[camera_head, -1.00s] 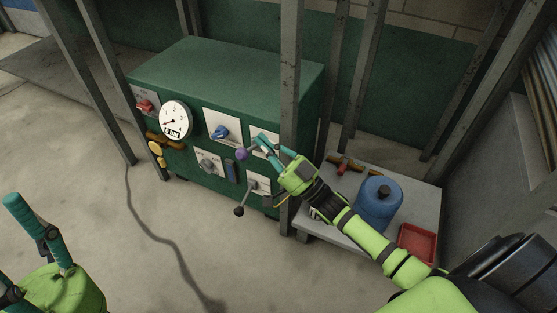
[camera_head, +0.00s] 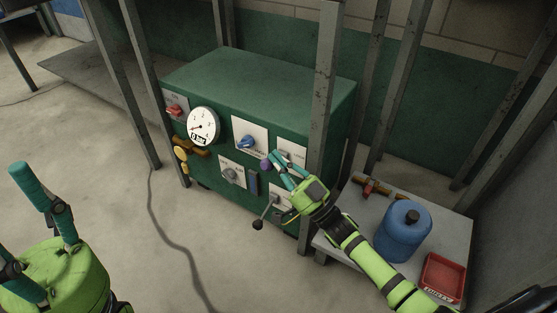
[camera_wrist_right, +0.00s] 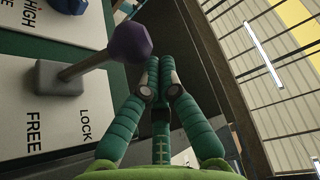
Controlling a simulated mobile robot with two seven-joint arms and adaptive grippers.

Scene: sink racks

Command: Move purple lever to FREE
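The purple lever has a round purple knob (camera_head: 265,164) on a grey stem. It stands at the right side of the green cabinet's front. In the right wrist view the knob (camera_wrist_right: 130,42) is large, and its stem comes from a grey base on a white plate marked LOCK and FREE. My right gripper (camera_head: 274,160) is beside the knob, its fingertips drawn close together. In the wrist view the fingertips (camera_wrist_right: 158,82) lie just below and right of the knob, with nothing seen between them; contact is unclear. My left gripper (camera_head: 30,232) is open and empty at lower left.
The green cabinet (camera_head: 260,82) carries a gauge (camera_head: 203,126), a blue lever (camera_head: 247,142), a red lever (camera_head: 174,111) and a black-knobbed lever (camera_head: 258,225). A grey post (camera_head: 324,90) stands close to my right gripper. A side shelf holds a blue canister (camera_head: 403,232) and red tray (camera_head: 443,277).

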